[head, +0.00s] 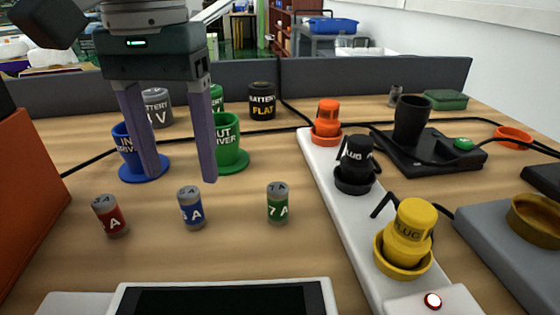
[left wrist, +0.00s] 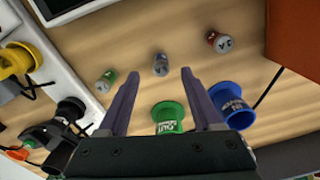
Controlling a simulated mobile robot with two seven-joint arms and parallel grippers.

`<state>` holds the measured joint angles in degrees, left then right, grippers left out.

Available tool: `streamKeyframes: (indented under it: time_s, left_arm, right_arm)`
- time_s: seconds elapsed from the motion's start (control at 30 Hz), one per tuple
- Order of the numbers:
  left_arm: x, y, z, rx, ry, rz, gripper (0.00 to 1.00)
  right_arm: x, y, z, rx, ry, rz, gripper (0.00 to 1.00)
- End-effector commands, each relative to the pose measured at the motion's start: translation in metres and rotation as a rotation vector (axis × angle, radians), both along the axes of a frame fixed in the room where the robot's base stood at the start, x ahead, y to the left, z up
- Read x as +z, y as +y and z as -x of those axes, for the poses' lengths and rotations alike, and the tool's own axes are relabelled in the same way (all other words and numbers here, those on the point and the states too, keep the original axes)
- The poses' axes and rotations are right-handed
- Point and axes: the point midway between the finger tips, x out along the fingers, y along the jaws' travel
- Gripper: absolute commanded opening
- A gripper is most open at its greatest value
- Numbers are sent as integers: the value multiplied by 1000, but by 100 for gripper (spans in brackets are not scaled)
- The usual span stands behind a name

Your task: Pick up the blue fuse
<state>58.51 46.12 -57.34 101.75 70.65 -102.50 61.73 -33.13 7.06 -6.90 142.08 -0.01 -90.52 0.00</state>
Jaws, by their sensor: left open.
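The blue fuse (head: 191,207) stands upright on the wooden table, between the red fuse (head: 110,215) and the green fuse (head: 278,203). In the left wrist view the blue fuse (left wrist: 160,65) lies beyond the gap between my fingertips, with the green fuse (left wrist: 105,81) and red fuse (left wrist: 217,42) on either side. My left gripper (head: 182,178) is open and empty, pointing down, above and behind the fuses in the head view. Its fingers (left wrist: 159,72) touch no fuse that I can see. My right gripper is not in view.
Blue (head: 145,174) and green (head: 236,160) cups stand behind my fingers. A white strip (head: 338,202) with orange, black and yellow plugs runs along the right. An orange-red box (head: 32,190) is at left, a dark-screened panel (head: 225,300) in front. Table around the fuses is clear.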

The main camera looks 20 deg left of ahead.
Motion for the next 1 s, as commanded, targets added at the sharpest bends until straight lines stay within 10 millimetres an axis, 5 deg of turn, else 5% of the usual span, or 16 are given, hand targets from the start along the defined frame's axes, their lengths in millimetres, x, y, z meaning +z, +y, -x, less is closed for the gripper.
streamKeyframes:
  time_s: [0.5, 0.77, 1.0]
  left_arm:
    - [-66, 2, -3, -2, -1, 0, 66]
    - [-69, 2, -3, -4, -3, 0, 66]
    - [-69, 2, -3, -4, -3, 0, 43]
  right_arm:
    - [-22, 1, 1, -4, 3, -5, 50]
    - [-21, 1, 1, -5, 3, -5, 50]
    - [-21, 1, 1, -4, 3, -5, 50]
